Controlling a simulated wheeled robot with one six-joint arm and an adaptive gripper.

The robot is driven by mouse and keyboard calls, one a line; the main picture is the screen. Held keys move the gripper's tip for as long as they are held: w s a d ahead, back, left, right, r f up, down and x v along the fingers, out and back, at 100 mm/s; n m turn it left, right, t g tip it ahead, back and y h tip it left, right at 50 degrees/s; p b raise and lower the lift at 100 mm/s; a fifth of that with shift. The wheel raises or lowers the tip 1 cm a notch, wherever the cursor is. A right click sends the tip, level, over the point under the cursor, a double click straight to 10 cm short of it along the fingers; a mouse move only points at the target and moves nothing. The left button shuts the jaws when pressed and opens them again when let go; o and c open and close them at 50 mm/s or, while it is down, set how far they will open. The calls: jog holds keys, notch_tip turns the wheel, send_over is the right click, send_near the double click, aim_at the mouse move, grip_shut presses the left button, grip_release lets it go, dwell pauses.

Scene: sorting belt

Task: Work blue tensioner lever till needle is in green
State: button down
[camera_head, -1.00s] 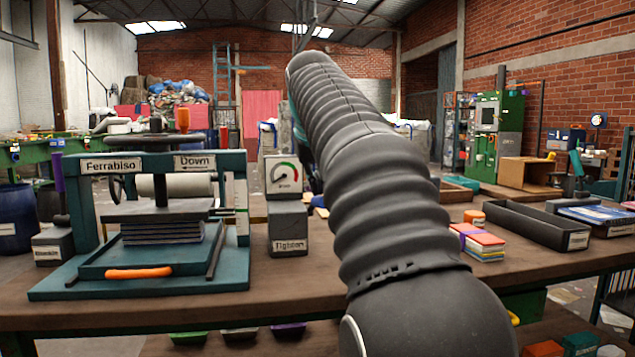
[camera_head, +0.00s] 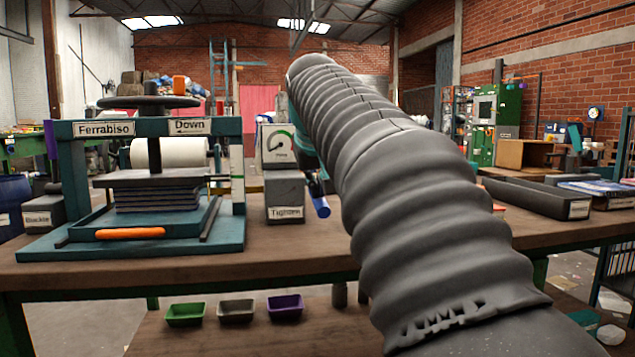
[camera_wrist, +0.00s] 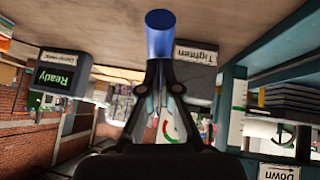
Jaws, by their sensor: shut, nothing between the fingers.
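The blue tensioner lever (camera_head: 320,205) shows at the right side of the grey block labelled Tighten (camera_head: 285,195). In the wrist view its round blue end (camera_wrist: 160,35) lies just past my fingertips. The gauge (camera_head: 279,145) sits on the block. Its arc shows green at the upper right, and the needle appears to point to the left, outside the green, though it is small. My gripper (camera_wrist: 160,70) is shut and empty, close to the lever. Whether it touches the lever, I cannot tell. In the head view my arm hides most of the gripper.
The Ferrabiso press (camera_head: 150,180) stands left of the gauge block, with an orange handle (camera_head: 130,233) in front. A long dark tray (camera_head: 535,198) lies on the right of the bench. Small bins (camera_head: 236,311) sit on the lower shelf. A Ready display (camera_wrist: 55,80) shows in the wrist view.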

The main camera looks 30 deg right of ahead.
jog(key=shift+r, duration=0.1)
jog(key=s+f+p+v, duration=0.1)
jog(key=p+v, duration=0.3)
jog(key=v, duration=0.9)
jog(key=shift+a+p, duration=0.3)
jog(key=shift+p, duration=0.1)
jog(key=w+a+f+n+y, duration=0.1)
jog(key=a+f+y, duration=0.15)
jog(key=f, duration=1.05)
jog(key=s+a+f+p, duration=0.1)
jog(key=s+a+f, duration=0.3)
jog(key=s+f, duration=0.4)
jog(key=s+a+f+n+g+y+p, duration=0.1)
jog(key=s+a+f+p, duration=0.1)
jog(key=s+f, duration=0.7)
notch_tip(320, 180, down, 3)
jog(key=shift+a+r, duration=0.2)
jog(key=shift+a, duration=0.7)
